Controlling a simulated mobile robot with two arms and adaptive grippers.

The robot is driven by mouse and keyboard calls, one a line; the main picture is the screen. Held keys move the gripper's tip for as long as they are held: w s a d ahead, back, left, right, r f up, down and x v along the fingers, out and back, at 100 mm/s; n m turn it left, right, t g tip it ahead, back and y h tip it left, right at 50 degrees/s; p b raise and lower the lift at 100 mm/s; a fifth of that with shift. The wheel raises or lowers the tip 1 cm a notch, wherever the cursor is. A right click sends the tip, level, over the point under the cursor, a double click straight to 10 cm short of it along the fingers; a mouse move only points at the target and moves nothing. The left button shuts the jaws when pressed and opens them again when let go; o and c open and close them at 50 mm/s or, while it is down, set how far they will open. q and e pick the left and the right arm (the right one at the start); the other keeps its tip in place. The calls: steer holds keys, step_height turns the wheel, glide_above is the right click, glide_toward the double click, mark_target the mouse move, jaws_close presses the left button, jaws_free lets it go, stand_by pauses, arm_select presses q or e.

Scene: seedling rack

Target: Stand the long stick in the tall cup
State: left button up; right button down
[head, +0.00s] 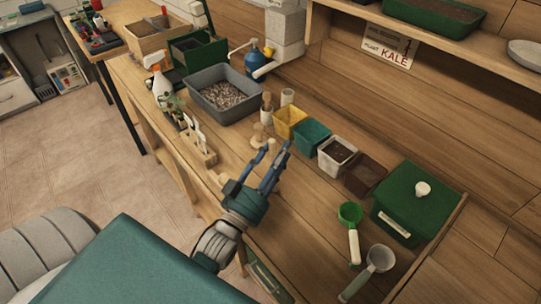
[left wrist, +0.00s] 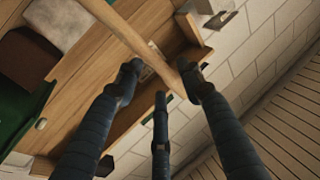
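In the left wrist view a long wooden stick (left wrist: 150,58) runs diagonally from the top edge into the space between my fingertips. In the head view a small wooden piece (head: 258,132) stands just beyond my left gripper (head: 276,148); I cannot tell if it is the same stick. The left gripper's fingers are apart, and no firm grip on the stick shows. A pale, upright cup (head: 287,97) stands behind the gripper on the bench. A brown upright holder (head: 266,102) is beside it; its contents are unclear. My right gripper is out of view.
A yellow pot (head: 291,122), a teal pot (head: 311,137), a white pot (head: 325,165) and a brown pot (head: 365,174) line the bench right of the gripper. A grey tub (head: 196,88) is behind. A tag rack (head: 209,159) is left; a green box (head: 405,212) is right.

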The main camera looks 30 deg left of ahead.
arm_select(q)
steer(key=b+v, duration=0.3)
steer(key=v, duration=0.9)
